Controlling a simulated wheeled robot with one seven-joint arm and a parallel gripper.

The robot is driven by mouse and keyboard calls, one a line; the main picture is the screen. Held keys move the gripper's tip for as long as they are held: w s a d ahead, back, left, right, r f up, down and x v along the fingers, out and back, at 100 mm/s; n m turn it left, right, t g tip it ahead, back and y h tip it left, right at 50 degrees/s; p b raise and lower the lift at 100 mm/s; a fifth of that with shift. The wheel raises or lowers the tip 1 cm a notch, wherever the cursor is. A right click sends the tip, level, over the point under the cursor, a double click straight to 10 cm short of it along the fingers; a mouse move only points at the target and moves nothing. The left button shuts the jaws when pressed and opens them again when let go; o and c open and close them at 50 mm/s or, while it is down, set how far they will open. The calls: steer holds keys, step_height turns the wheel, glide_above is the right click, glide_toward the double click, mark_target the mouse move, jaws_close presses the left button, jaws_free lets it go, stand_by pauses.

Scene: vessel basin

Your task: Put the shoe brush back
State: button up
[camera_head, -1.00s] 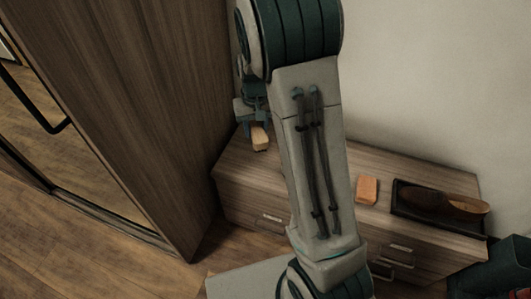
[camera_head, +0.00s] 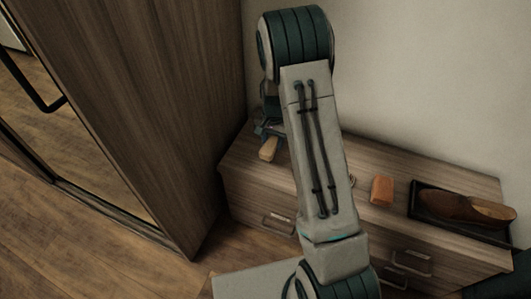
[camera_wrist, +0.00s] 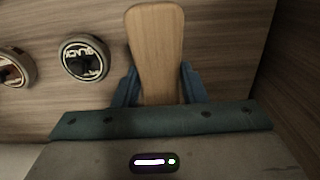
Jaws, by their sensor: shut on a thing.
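The shoe brush (camera_head: 268,149) has a light wooden back and shows just below my gripper (camera_head: 268,130) in the head view, over the left end of the low cabinet. In the wrist view the brush's wooden back (camera_wrist: 156,50) stands between the two blue fingers of my gripper (camera_wrist: 158,88), which are shut on it. Its bristles are hidden from both views. I cannot tell whether the brush touches the cabinet top.
The low cabinet (camera_head: 240,160) holds an orange block (camera_head: 382,190) and a dark tray (camera_head: 418,213) with brown shoes (camera_head: 455,206). In the wrist view, a round black tin (camera_wrist: 84,60) and another round tin (camera_wrist: 14,68) lie beside the brush. A tall wardrobe (camera_head: 170,110) stands close on the left.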

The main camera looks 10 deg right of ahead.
steer(key=shift+w+a+f, duration=0.25)
steer(key=shift+a+f, duration=0.15)
steer(key=shift+a, duration=0.15)
steer(key=shift+w+a+f, duration=0.2)
steer(key=shift+a+f, duration=0.2)
steer(key=shift+a, duration=0.15)
steer(key=shift+f+b, duration=0.65)
steer(key=shift+f, duration=1.25)
steer(key=shift+f, duration=0.2)
steer(key=o, duration=0.9)
steer(key=shift+r, duration=0.15)
